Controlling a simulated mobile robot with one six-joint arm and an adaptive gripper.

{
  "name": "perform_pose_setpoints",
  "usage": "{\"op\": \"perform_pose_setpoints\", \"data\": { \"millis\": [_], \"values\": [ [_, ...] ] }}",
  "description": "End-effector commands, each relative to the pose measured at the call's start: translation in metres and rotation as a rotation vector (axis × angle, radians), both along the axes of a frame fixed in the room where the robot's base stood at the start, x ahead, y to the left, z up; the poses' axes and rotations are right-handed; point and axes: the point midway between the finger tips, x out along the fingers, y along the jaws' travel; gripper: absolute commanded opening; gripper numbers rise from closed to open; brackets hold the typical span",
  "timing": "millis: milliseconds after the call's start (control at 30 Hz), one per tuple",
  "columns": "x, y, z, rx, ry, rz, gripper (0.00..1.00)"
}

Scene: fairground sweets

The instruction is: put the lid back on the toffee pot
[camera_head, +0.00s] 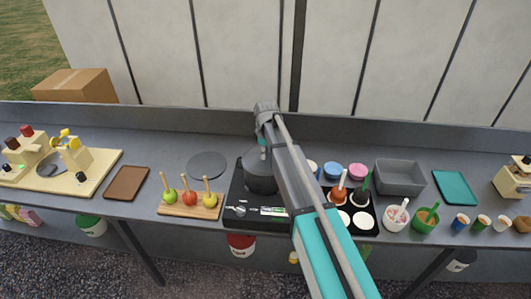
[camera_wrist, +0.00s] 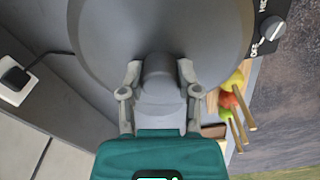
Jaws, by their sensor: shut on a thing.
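The toffee pot (camera_head: 261,184) is dark grey and stands on a black hob (camera_head: 240,205) at mid-counter. The round grey lid (camera_wrist: 160,25) fills the top of the wrist view. My gripper (camera_wrist: 160,72) is shut on the lid's knob, one finger on each side. In the head view my gripper (camera_head: 263,150) is over the pot, and my arm hides part of it. The lid lies flat over the pot's mouth there. I cannot tell whether it touches the rim. The inside of the pot is hidden.
A flat dark grey disc (camera_head: 207,165) lies left of the hob, behind a wooden board (camera_head: 190,210) with toffee apples. A brown tray (camera_head: 126,183) is further left. A black holder (camera_head: 359,218) with cups stands right of my arm. A back wall runs behind the counter.

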Motion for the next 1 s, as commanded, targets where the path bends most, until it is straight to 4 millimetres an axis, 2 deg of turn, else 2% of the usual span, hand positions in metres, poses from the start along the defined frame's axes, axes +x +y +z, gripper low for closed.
{"op": "perform_pose_setpoints", "data": {
  "millis": [67, 100, 267, 300, 567, 667, 700, 1000],
  "values": [
    [0.0000, 0.0000, 0.0001, 0.000, 0.000, 0.000, 0.00],
    [0.0000, 0.0000, 0.0001, 0.000, 0.000, 0.000, 0.51],
    [0.0000, 0.0000, 0.0000, 0.000, 0.000, 0.000, 0.80],
    [0.0000, 0.0000, 0.0000, 0.000, 0.000, 0.000, 0.83],
    [0.0000, 0.0000, 0.0000, 0.000, 0.000, 0.000, 0.83],
    [-0.0001, 0.0001, 0.0000, 0.000, 0.000, 0.000, 0.98],
    [-0.0001, 0.0001, 0.0000, 0.000, 0.000, 0.000, 1.00],
    [0.0000, 0.0002, 0.0000, 0.000, 0.000, 0.000, 1.00]
  ]
}}
